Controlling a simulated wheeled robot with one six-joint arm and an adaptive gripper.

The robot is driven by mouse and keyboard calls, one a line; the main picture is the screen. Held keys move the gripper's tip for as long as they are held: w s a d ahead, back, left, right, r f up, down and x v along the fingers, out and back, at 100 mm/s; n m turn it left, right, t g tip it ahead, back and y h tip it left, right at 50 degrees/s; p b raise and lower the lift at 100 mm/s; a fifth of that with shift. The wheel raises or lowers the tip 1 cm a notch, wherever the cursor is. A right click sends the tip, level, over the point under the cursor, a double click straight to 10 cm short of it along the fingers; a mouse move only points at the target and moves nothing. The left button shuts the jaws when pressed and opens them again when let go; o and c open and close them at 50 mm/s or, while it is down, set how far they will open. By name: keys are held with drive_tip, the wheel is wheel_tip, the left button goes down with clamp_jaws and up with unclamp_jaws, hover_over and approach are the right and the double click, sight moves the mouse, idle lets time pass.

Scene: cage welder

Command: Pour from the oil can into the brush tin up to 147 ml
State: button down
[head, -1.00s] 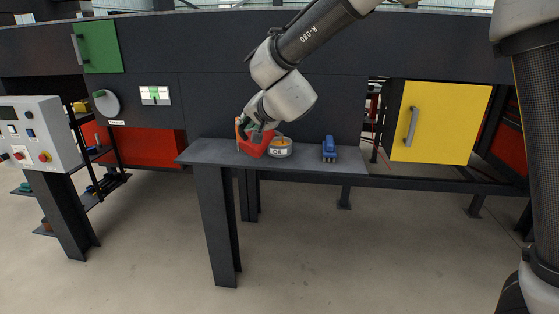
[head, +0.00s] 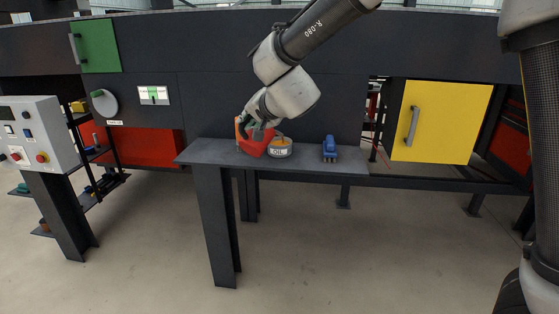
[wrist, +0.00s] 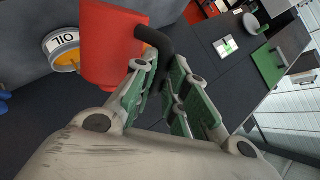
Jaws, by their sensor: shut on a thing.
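The red oil can (head: 258,146) is held by its dark handle in my gripper (head: 255,131), over the left part of the bench. It looks tilted to the right, towards a round grey tin (head: 279,150) with a white "OIL" label and an orange-yellow top, apparently the brush tin. In the wrist view, the red can (wrist: 108,45) is close beside the tin (wrist: 60,46), and my gripper's green-padded fingers (wrist: 160,85) are around its black handle (wrist: 153,40). I cannot see a stream or the level inside the tin.
A blue object (head: 329,149) stands on the dark bench (head: 215,150) right of the tin. The dark machine wall rises behind, with a yellow door (head: 440,122) at right and a green panel (head: 100,45) at left. A control box (head: 38,130) stands at far left.

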drive_tip(key=shift+w+d+r, duration=0.1)
drive_tip(key=shift+w+r, duration=0.05)
drive_tip(key=shift+r, duration=0.15)
idle(1.4)
